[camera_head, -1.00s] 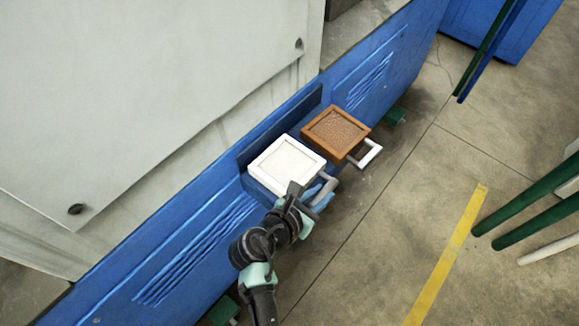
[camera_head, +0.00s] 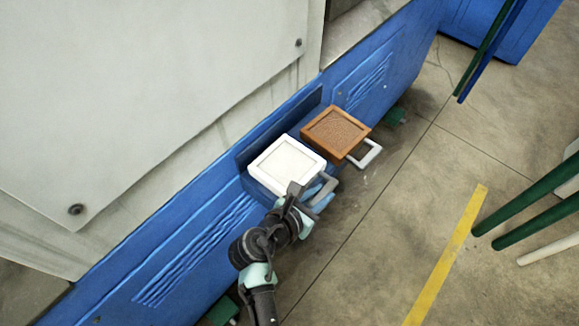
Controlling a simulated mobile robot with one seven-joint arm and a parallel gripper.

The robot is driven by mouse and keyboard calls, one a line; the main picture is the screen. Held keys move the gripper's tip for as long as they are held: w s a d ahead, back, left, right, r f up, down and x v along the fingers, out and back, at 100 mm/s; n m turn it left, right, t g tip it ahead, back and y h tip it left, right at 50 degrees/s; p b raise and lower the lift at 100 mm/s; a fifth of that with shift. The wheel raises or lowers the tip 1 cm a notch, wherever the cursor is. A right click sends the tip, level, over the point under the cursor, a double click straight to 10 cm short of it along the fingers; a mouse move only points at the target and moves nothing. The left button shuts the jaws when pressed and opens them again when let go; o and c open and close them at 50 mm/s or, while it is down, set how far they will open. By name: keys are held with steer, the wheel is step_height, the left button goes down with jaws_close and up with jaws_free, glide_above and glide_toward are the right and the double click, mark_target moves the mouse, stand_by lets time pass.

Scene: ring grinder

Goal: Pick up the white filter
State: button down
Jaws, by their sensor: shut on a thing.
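The white filter (camera_head: 285,165) is a square, framed block with a grey handle (camera_head: 325,188) at its lower right side. It sits on a blue ledge on the side of the machine. My gripper (camera_head: 300,192) is at the filter's near right edge and is shut on the handle area. The fingertips are small and partly hidden by my wrist, so the exact contact is hard to see.
A brown filter (camera_head: 335,132) with a white handle (camera_head: 367,154) sits just right of the white one. The blue machine wall (camera_head: 200,240) rises behind. Green and white rails (camera_head: 535,205) stand at the right. The floor with a yellow line (camera_head: 447,255) is clear.

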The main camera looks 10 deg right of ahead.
steer(key=shift+r, duration=0.1)
step_height(320, 180, up, 10)
steer(key=p, duration=0.2)
steer(key=c, duration=1.3)
jaws_free()
jaws_close()
